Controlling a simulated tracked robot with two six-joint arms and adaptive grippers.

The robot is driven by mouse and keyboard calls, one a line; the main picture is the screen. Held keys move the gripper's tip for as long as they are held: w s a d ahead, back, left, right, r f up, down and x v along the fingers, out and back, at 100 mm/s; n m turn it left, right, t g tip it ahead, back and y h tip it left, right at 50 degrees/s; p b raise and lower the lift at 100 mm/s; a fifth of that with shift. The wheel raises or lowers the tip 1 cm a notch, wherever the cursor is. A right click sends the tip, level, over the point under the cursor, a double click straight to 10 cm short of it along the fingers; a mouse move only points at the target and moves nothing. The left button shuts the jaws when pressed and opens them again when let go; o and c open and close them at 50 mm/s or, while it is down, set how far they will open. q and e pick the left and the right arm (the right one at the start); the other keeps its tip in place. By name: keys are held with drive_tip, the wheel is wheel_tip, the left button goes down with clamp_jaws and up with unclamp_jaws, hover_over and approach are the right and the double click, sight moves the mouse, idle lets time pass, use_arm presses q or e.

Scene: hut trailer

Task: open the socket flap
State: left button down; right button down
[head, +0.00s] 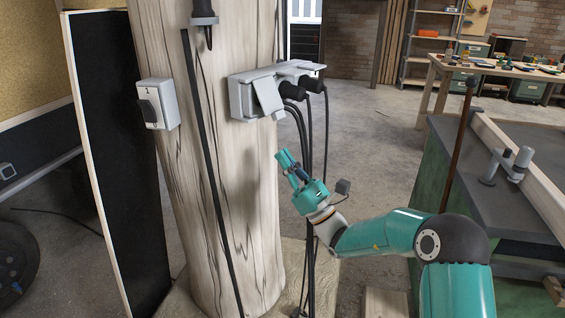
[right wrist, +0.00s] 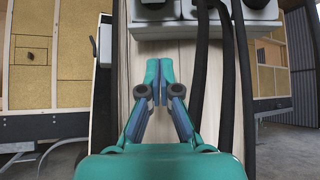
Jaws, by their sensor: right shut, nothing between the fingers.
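A pale grey socket box (head: 242,98) is fixed to a thick wooden post (head: 215,190). Its left flap (head: 268,95) hangs down over the front, tilted slightly outward at its lower edge. Two black plugs (head: 293,90) sit in the sockets to the right, with the lids above them raised. My right gripper (head: 283,161) is below the box, apart from it, fingers pointing up. In the right wrist view its fingers (right wrist: 159,75) are together and empty, in front of the post, below the box (right wrist: 205,28). My left gripper is not in view.
Black cables (head: 309,150) hang from the plugs close to my right gripper. A grey switch box (head: 157,103) is on the post's left side. A dark board (head: 110,150) stands at left, and a green-sided workbench (head: 440,170) stands at right.

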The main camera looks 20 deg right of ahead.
sight(271, 99)
wheel_tip(271, 99, up, 7)
drive_tip(key=w+a+p, duration=0.1)
drive_tip(key=w+p, duration=0.1)
drive_tip(key=shift+r, duration=0.2)
drive_tip(key=shift+s+a, duration=0.1)
drive_tip(key=shift+s+r+g+h+p, duration=0.15)
drive_tip(key=shift+s+g+h+p, duration=0.15)
drive_tip(key=shift+p, duration=0.1)
idle(0.4)
drive_tip(key=shift+d, duration=0.2)
drive_tip(key=shift+r+p, duration=0.1)
drive_tip(key=shift+p, duration=0.2)
